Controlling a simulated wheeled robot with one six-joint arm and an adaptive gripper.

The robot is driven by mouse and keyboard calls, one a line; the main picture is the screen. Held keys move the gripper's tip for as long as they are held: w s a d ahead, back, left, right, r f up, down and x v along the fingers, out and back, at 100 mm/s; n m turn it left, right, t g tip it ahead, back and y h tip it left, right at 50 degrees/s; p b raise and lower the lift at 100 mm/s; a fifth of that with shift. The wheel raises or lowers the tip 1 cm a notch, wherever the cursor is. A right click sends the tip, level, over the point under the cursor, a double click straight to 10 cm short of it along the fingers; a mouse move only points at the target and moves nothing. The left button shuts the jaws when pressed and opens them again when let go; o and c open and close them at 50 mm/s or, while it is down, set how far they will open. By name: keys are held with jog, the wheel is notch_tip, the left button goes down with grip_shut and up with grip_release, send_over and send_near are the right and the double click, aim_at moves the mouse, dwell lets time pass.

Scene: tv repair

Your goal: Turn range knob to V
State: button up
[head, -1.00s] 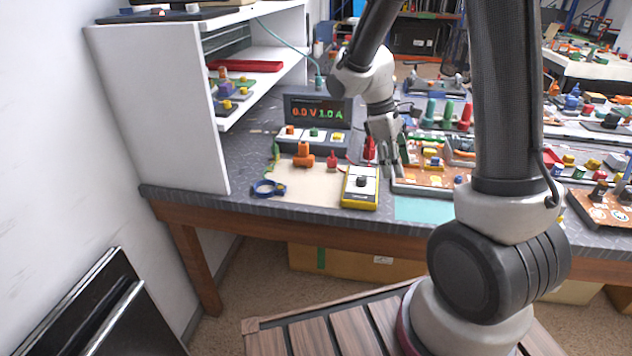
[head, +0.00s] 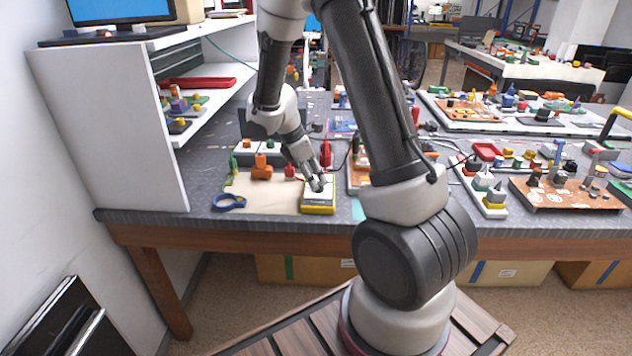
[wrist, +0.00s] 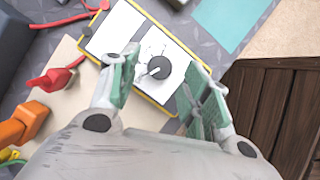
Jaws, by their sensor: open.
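The yellow-edged meter (head: 319,201) lies on the beige mat near the bench's front edge. In the wrist view, the meter (wrist: 107,38) has white panels and a dark round range knob (wrist: 158,67) with a pale pointer mark. The markings around the knob are too small to read. My gripper (head: 318,186) is just above the meter in the head view and hides the knob there. In the wrist view, my gripper (wrist: 160,84) is open, with one finger on each side of the knob. I cannot tell whether the fingers touch it.
An orange clamp-like object (head: 262,168) and a blue ring-shaped tool (head: 229,201) are left of the meter. A red plug (wrist: 55,79) with a cable lies beside it. A white shelf (head: 108,125) stands at the left. Boards with parts fill the bench to the right.

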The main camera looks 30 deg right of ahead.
jog(key=shift+x, duration=1.25)
jog(key=shift+c, duration=0.2)
jog(key=c, duration=1)
jog(key=shift+m, duration=0.3)
jog(key=m+g, duration=0.1)
jog(key=m, duration=0.2)
jog(key=shift+w+d, duration=0.1)
jog(key=shift+w, duration=0.05)
jog(key=m+g+y, duration=0.1)
jog(key=m, duration=0.4)
jog(key=shift+g+y, duration=0.4)
jog(key=shift+m, duration=0.3)
